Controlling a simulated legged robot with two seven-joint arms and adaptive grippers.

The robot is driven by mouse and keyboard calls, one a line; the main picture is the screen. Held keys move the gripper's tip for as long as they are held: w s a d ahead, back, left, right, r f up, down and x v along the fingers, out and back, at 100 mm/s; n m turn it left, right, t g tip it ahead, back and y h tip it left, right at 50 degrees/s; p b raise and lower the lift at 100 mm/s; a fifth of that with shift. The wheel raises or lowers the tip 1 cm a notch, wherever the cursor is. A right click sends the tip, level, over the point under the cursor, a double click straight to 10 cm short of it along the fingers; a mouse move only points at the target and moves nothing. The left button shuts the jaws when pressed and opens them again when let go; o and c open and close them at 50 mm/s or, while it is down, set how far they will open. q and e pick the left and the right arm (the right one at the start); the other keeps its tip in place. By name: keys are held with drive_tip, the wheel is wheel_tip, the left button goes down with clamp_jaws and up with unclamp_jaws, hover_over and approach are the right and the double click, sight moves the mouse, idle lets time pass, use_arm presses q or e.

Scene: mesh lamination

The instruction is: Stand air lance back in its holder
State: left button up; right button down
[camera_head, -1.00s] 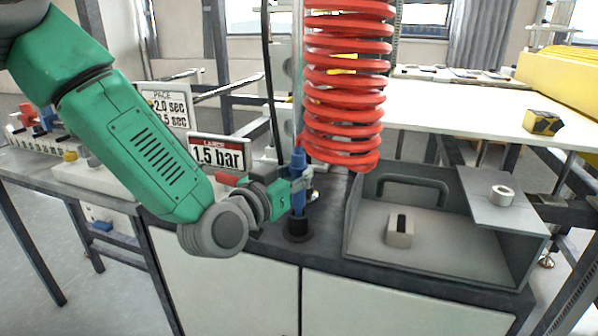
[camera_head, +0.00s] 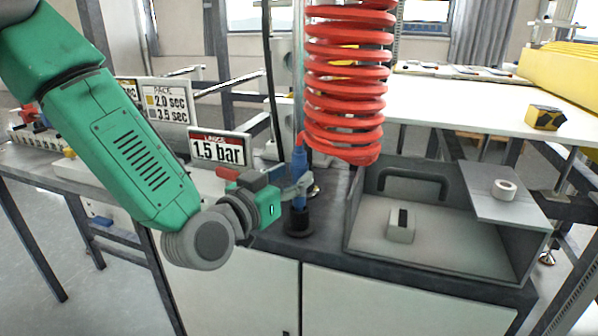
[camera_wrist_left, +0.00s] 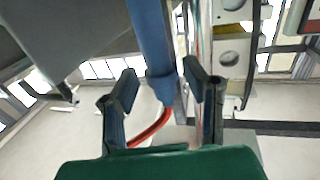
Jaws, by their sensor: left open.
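The blue air lance (camera_head: 299,178) stands upright in its round black holder (camera_head: 299,220) on the dark bench top. In the left wrist view, the blue lance body (camera_wrist_left: 152,40) runs between the two spread dark fingers of my left gripper (camera_wrist_left: 160,95), with a gap on each side. The lance's lower end inside the holder is hidden. My right gripper is not in view.
A grey open-fronted box (camera_head: 450,235) with a small block stands right of the holder. A "1.5 bar" sign (camera_head: 218,150) stands behind my left wrist. A white table (camera_head: 470,100) lies behind, with a yellow-black object (camera_head: 543,117).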

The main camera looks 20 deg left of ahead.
use_arm(q)
drive_tip(key=shift+v, duration=2.3)
drive_tip(key=s+f+g, duration=0.1)
drive_tip(key=f, duration=0.3)
drive_tip(key=s+f+g, duration=0.1)
drive_tip(key=f+g, duration=0.1)
drive_tip(key=f, duration=0.3)
drive_tip(key=s+f+g+y, duration=0.1)
drive_tip(key=f, duration=0.3)
drive_tip(key=shift+s+a+f, duration=0.25)
drive_tip(key=shift+f, duration=0.05)
drive_tip(key=s+a+f+n+g+y, duration=0.1)
drive_tip(key=s+a+f+g, duration=0.2)
drive_tip(key=s+f, duration=0.5)
drive_tip(key=s+a+f+n+g+y, duration=0.1)
drive_tip(key=s+a+f+g, duration=0.1)
drive_tip(key=s+f+g, duration=0.3)
drive_tip(key=s+a+f+g+y, duration=0.2)
drive_tip(key=s+a+f+g, duration=0.1)
drive_tip(key=s+f, duration=0.8)
drive_tip(key=shift+s+a+f+n+g, duration=0.3)
drive_tip(key=shift+s+a+n+g, duration=0.1)
drive_tip(key=shift+s+g, duration=0.5)
drive_tip(key=shift+s, duration=0.1)
